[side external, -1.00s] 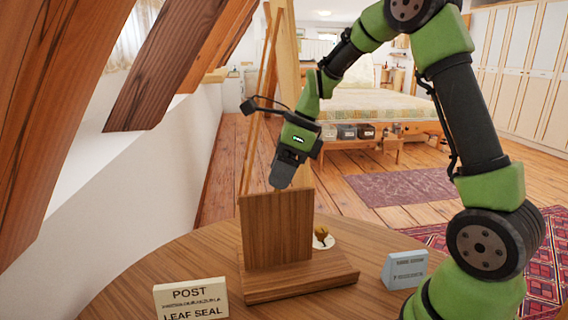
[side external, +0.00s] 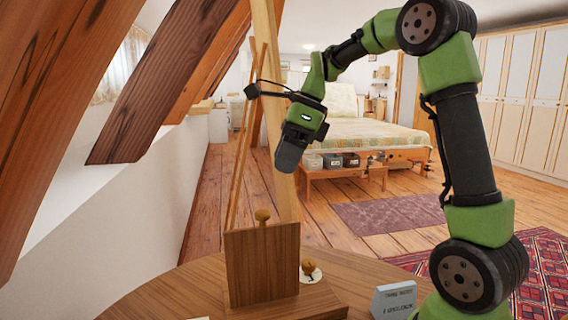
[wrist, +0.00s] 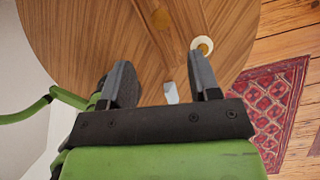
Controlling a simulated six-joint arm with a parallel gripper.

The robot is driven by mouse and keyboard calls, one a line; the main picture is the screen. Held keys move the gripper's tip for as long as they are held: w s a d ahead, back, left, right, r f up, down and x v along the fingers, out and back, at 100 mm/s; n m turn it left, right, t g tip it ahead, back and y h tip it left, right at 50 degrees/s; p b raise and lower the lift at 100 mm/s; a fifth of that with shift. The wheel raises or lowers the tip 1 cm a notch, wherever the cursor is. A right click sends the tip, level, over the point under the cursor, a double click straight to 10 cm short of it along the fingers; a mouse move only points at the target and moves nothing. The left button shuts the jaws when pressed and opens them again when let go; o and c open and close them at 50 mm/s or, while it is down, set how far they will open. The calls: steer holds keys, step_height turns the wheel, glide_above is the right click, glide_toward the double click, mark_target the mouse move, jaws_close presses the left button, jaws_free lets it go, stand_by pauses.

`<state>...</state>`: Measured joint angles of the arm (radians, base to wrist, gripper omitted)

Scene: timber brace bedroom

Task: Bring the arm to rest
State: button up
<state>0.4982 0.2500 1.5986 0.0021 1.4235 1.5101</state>
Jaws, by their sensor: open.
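My gripper (side external: 288,160) hangs in the air above and slightly right of the upright wooden board (side external: 262,268). Its jaws are open and empty in the wrist view (wrist: 160,78).
The board stands on a round wooden table (side external: 160,297). A second knob-like piece (side external: 308,267) is on a white disc (side external: 316,276) behind it. A blue-grey lettered block (side external: 393,300) stands right. Sloping timber beams (side external: 165,80) are at left; air around my gripper is free.

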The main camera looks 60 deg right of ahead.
steer(key=s+a+n+t, duration=0.2)
steer(key=s+a+n, duration=0.4)
steer(key=n, duration=0.6)
steer(key=s+a+n+t+h, duration=0.1)
steer(key=s+a+n+t, duration=0.1)
steer(key=s+a+n, duration=0.4)
steer(key=s+n, duration=0.3)
steer(key=n, duration=0.4)
steer(key=shift+s, duration=0.35)
steer(key=shift+o, duration=0.4)
steer(key=shift+r, duration=0.15)
stand_by(0.7)
